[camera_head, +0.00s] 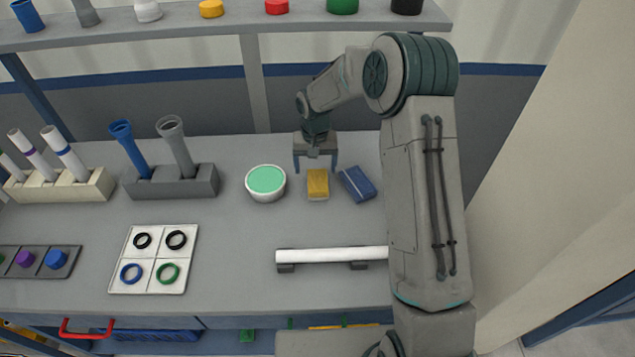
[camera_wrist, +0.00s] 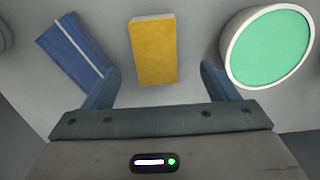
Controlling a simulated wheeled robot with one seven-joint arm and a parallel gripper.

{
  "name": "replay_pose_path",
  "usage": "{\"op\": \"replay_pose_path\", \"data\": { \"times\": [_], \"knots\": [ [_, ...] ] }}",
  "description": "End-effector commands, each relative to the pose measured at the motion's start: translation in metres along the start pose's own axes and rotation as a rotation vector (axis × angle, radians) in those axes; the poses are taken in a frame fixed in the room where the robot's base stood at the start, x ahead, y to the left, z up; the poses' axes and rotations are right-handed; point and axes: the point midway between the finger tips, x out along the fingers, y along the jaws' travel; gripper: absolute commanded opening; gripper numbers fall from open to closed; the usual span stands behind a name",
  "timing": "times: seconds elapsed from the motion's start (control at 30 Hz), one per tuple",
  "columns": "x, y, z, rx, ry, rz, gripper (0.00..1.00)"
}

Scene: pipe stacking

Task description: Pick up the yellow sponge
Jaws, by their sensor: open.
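The yellow sponge (camera_head: 317,184) lies on the grey table, between the round white tub with a green top (camera_head: 265,183) and a blue block-like item (camera_head: 357,184). My gripper (camera_head: 315,167) is open just behind the sponge in the head view. In the wrist view the sponge (camera_wrist: 152,50) lies beyond and between the two spread fingers of my gripper (camera_wrist: 160,85). The fingers do not appear to touch it. The exact height of the fingertips above the table is hard to tell.
In the wrist view the blue item (camera_wrist: 75,50) is close to the left finger and the tub (camera_wrist: 268,47) close to the right one. A white pipe (camera_head: 330,255) rests on supports in front. A ring tray (camera_head: 153,260) and pipe holders (camera_head: 170,181) stand left. A shelf (camera_head: 225,20) runs above.

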Motion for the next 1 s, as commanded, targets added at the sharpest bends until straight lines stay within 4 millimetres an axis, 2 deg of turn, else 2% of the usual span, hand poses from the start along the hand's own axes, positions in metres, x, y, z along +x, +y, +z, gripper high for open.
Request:
{"op": "replay_pose_path", "data": {
  "times": [0.1,0.37,0.63,0.97,1.0],
  "knots": [
    [0.014,0.000,0.000,0.000,-0.001,0.000,0.80],
    [0.031,0.003,0.000,0.001,-0.003,0.000,0.80],
    [0.065,0.006,-0.001,0.000,-0.002,0.001,0.80],
    [0.072,0.006,-0.002,0.000,0.001,0.000,0.80],
    [0.072,0.006,-0.002,0.000,0.001,0.000,0.72]
  ]
}}
